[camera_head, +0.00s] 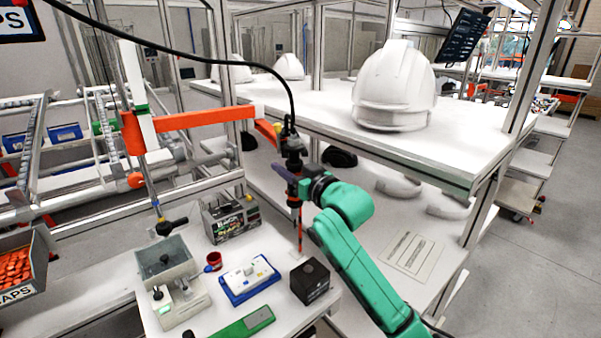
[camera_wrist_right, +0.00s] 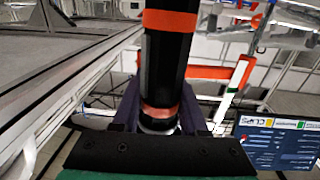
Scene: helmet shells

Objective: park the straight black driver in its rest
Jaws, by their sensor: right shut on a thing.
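The straight black driver (camera_head: 294,145) is upright in the middle of the head view, with a black cable rising from its top. My right gripper (camera_head: 291,182) is shut around its body; its green arm comes from the lower right. The driver's thin lower shaft (camera_head: 299,222) points down over the bench. In the right wrist view the black body with orange bands (camera_wrist_right: 168,60) stands between the dark fingers. A black block (camera_head: 310,279) sits on the bench below and slightly right of the shaft; I cannot tell whether it is the rest. My left gripper is out of view.
An orange arm (camera_head: 200,119) reaches beside the driver. The bench holds a blue tray (camera_head: 232,294) with a white part, a red cup (camera_head: 214,260), a grey bin (camera_head: 166,241) and a control box (camera_head: 230,220). A shelf with a white helmet shell (camera_head: 396,85) stands behind.

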